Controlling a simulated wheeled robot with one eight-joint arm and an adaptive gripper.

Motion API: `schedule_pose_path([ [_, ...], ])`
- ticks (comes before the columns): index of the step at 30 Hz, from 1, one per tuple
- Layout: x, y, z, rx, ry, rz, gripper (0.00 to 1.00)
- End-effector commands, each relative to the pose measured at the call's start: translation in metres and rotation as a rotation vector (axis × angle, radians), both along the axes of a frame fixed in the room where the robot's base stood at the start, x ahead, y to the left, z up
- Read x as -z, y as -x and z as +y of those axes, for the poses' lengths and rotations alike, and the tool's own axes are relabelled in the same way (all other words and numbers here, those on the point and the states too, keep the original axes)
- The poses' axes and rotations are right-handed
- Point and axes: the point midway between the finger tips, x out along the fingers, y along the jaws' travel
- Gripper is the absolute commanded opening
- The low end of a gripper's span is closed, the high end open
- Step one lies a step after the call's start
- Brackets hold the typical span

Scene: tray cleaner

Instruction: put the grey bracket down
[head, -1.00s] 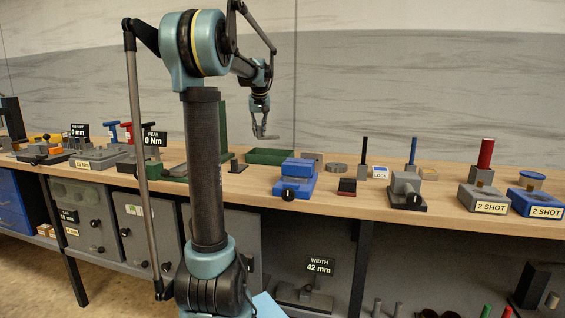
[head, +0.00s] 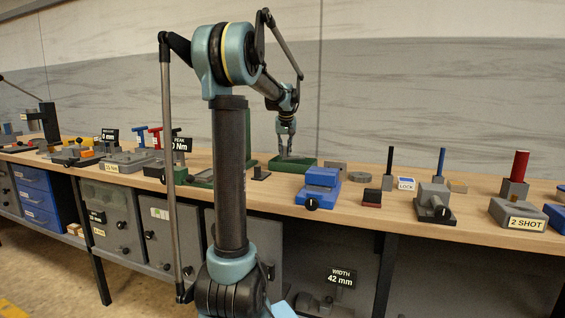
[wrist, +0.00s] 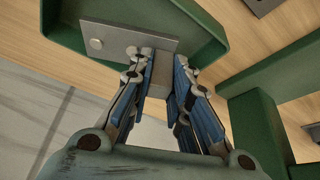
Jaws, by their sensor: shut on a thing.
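The grey bracket (wrist: 120,37) shows in the wrist view as a flat plate with a round spot near one end. Its upright part runs between the blue-padded fingers of my gripper (wrist: 160,85), which is shut on it. In the head view my gripper (head: 287,140) points down over a shallow green tray (head: 305,162), and the bracket (head: 292,156) shows small below the fingertips. The plate overlaps the inside of the green tray (wrist: 62,25) in the wrist view. I cannot tell whether it touches the tray floor.
A green upright frame (wrist: 262,135) stands close on the right in the wrist view.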

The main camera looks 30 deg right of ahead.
Motion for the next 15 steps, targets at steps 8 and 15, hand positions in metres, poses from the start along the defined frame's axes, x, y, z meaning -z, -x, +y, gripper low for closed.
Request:
schedule_pose_path([
  [8, 0.024, -0.001, 0.001, -0.001, 0.000, 0.000, 0.00],
  [15, 0.044, -0.001, 0.002, -0.002, 0.000, 0.000, 0.00],
])
